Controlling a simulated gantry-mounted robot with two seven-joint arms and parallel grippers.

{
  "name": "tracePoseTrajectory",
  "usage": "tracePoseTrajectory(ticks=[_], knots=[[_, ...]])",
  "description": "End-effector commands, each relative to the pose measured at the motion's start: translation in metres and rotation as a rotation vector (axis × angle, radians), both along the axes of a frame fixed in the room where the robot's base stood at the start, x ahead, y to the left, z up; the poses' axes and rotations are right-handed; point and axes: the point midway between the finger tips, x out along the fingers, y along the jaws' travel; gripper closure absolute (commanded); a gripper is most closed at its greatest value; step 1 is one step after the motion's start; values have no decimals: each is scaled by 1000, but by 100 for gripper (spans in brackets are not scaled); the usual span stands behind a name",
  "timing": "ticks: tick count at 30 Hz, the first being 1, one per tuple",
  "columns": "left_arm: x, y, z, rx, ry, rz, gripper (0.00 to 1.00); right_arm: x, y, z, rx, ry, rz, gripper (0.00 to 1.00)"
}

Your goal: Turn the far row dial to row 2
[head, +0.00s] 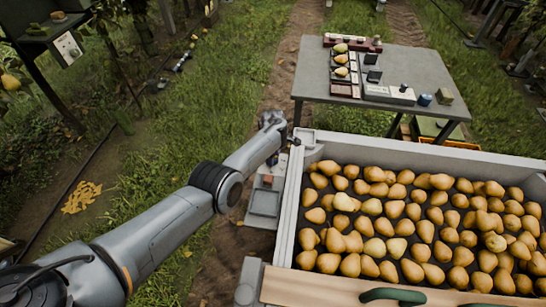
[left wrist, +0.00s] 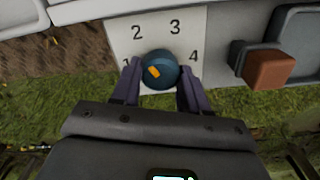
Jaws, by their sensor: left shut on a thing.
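The dial knob (left wrist: 160,63) is round and dark blue with an orange mark, set on a white plate (left wrist: 178,18) numbered 1 to 4 in the left wrist view. The orange mark lies on the left part of the knob, on the side of 1 and 2; I cannot tell exactly which number it points to. My left gripper (left wrist: 158,82) is shut on the knob, one finger on each side. In the head view my left arm reaches to the left edge of the pear bin, and the dial there is hidden. My right gripper is not in view.
A large bin (head: 290,215) full of pears stands at the right. A grey tray (head: 265,202) with a reddish-brown block (left wrist: 270,69) lies beside the dial. A grey table (head: 420,62) with pears and boxes stands behind. Grass lies open to the left.

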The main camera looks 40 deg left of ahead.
Motion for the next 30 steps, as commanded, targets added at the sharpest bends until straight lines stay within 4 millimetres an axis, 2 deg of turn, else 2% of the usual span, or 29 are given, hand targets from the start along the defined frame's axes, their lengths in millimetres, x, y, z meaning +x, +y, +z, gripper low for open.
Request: tracePoseTrajectory(ticks=[19,20,24,30], knots=[[0,0,0,0,0,53,86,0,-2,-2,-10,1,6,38],[0,0,0,0,0,53,53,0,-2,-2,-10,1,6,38],[0,0,0,0,0,53,31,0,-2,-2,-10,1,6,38],[0,0,0,0,0,52,30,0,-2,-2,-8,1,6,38]])
